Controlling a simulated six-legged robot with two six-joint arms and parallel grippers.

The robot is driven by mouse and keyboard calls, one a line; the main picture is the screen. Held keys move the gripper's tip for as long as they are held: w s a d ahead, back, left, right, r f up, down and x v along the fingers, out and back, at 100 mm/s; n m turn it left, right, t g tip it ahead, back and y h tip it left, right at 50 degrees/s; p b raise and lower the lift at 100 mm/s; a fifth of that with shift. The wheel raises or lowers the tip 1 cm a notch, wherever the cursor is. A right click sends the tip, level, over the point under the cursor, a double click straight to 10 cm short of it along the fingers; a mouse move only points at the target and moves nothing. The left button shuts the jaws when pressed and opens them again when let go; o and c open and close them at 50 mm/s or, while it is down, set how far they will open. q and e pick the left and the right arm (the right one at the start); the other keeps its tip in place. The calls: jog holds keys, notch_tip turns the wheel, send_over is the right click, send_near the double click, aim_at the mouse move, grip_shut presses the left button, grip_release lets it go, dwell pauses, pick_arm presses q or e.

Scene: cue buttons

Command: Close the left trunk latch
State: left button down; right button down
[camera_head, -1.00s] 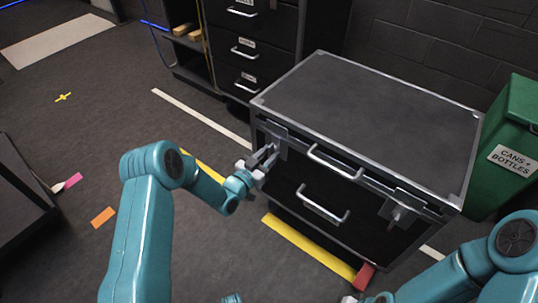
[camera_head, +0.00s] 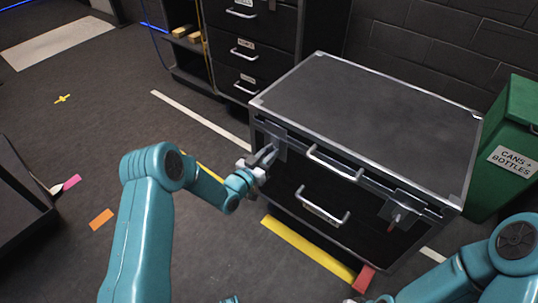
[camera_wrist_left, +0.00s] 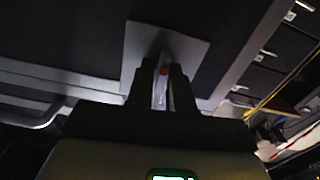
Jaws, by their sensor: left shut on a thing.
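The trunk (camera_head: 370,115) is a black case with metal edges, its lid down. Its left latch (camera_head: 279,141) is a grey metal plate with a lever, at the left end of the front face. My left gripper (camera_head: 268,157) is at this latch. In the left wrist view, the gripper (camera_wrist_left: 161,88) is shut on the latch lever (camera_wrist_left: 160,96), which has a red spot, in front of the square latch plate (camera_wrist_left: 140,47). The fingers partly hide the lever. The right latch (camera_head: 398,213) is on the right of the front. My right gripper's fingers cannot be made out.
Two metal handles stick out from the trunk front, an upper one (camera_head: 335,163) and a lower one (camera_head: 322,206). A green bin (camera_head: 510,150) stands close on the right. A drawer cabinet (camera_head: 250,50) stands behind. The floor at left is mostly clear.

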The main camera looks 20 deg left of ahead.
pick_arm(q)
jog(key=n+b, duration=0.2)
jog(key=n, duration=0.1)
jog(key=shift+f, duration=0.15)
jog(key=n+b, duration=0.1)
jog(key=n, duration=0.2)
jog(key=shift+n+b, duration=0.35)
jog(key=shift+n, duration=0.05)
jog(key=n+b, duration=0.1)
jog(key=n, duration=0.1)
jog(key=shift+d+n, duration=0.1)
jog(key=shift+n, duration=0.2)
jog(key=n+b, duration=0.1)
jog(key=n, duration=0.2)
jog(key=shift+n, duration=2.2)
jog(key=shift+r, duration=0.2)
jog(key=c, duration=1.2)
grip_release()
jog(key=shift+c, duration=0.2)
